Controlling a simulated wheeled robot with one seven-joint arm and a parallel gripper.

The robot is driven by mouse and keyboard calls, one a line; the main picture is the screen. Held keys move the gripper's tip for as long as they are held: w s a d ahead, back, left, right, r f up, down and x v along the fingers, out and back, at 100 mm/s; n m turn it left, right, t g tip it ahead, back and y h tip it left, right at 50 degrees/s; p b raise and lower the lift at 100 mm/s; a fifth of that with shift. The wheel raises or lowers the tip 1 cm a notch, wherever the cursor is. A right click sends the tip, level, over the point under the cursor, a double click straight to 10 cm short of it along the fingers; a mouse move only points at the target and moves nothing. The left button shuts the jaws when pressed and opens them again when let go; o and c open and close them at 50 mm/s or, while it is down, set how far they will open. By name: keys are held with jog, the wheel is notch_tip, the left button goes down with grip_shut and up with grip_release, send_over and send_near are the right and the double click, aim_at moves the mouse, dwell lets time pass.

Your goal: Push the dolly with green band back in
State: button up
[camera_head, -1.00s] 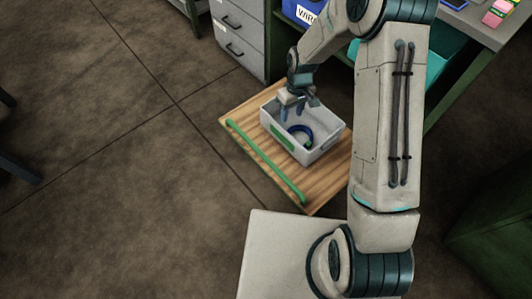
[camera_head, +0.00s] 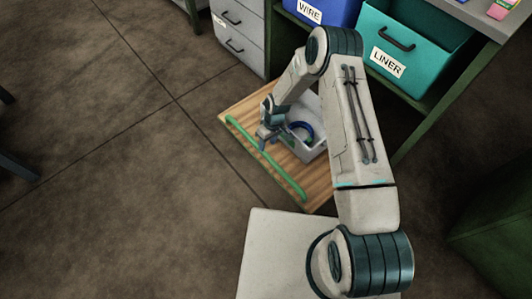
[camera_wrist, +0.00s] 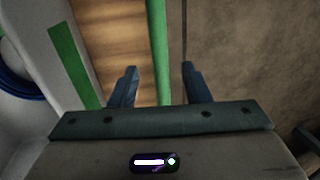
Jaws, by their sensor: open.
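The dolly (camera_head: 238,112) is a low wooden board on the floor, with a green band (camera_head: 272,173) along its near left edge. A pale bin (camera_head: 310,152) with a blue ring-shaped thing (camera_head: 302,130) inside stands on it. I cannot tell whether the fingers touch the band.
Behind the dolly stands a green-framed shelf (camera_head: 436,112) with a blue WIRE bin (camera_head: 322,12) and a teal LINER bin (camera_head: 405,45). A grey drawer cabinet (camera_head: 240,28) stands to its left. The floor (camera_head: 120,150) left of the dolly is clear.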

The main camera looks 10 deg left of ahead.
aim_at(265, 153)
jog(key=f, duration=0.2)
jog(key=f+b, duration=0.1)
jog(key=f, duration=0.3)
jog(key=shift+s+a, duration=0.35)
jog(key=shift+s, duration=0.05)
grip_shut()
